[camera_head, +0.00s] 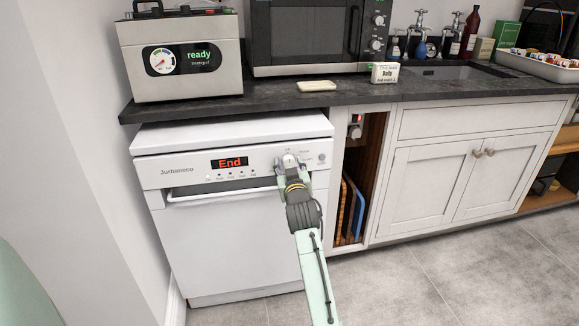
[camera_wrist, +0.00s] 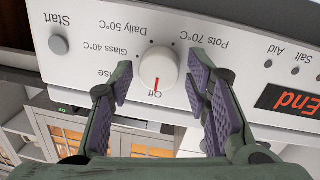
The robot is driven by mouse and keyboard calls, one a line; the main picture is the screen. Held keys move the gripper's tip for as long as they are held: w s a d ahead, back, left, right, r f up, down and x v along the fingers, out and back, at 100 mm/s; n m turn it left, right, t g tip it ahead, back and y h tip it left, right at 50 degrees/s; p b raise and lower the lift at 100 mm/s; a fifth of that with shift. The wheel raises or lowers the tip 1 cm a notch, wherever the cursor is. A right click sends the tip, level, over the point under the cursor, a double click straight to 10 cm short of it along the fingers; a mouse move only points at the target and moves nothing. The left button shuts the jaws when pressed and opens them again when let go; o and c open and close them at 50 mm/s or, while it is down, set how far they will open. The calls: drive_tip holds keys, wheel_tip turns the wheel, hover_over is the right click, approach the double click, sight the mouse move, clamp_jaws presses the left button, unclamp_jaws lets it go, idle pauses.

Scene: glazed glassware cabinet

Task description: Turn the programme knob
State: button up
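The programme knob (camera_wrist: 159,69) is a round white dial on the dishwasher's front panel. In the wrist view, which shows the panel upside down, its red mark lines up with "Off". In the head view the knob (camera_head: 289,160) shows just beyond my gripper (camera_head: 290,172). In the wrist view my gripper (camera_wrist: 160,85) is open, with one purple-padded finger on each side of the knob and a gap on both sides. The white dishwasher (camera_head: 235,240) has a red display (camera_head: 229,163) reading "End". Its door is shut.
A dark worktop (camera_head: 270,96) runs above, with a "ready" device (camera_head: 180,58), a microwave (camera_head: 318,35) and a soap-like bar (camera_head: 317,86). A Start button (camera_wrist: 58,45) sits beside the knob. A door handle (camera_head: 225,191) lies below the panel. The floor in front is clear.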

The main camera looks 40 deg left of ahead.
drive_tip(key=shift+o, duration=0.6)
drive_tip(key=shift+d, duration=0.1)
drive_tip(key=v, duration=1.2)
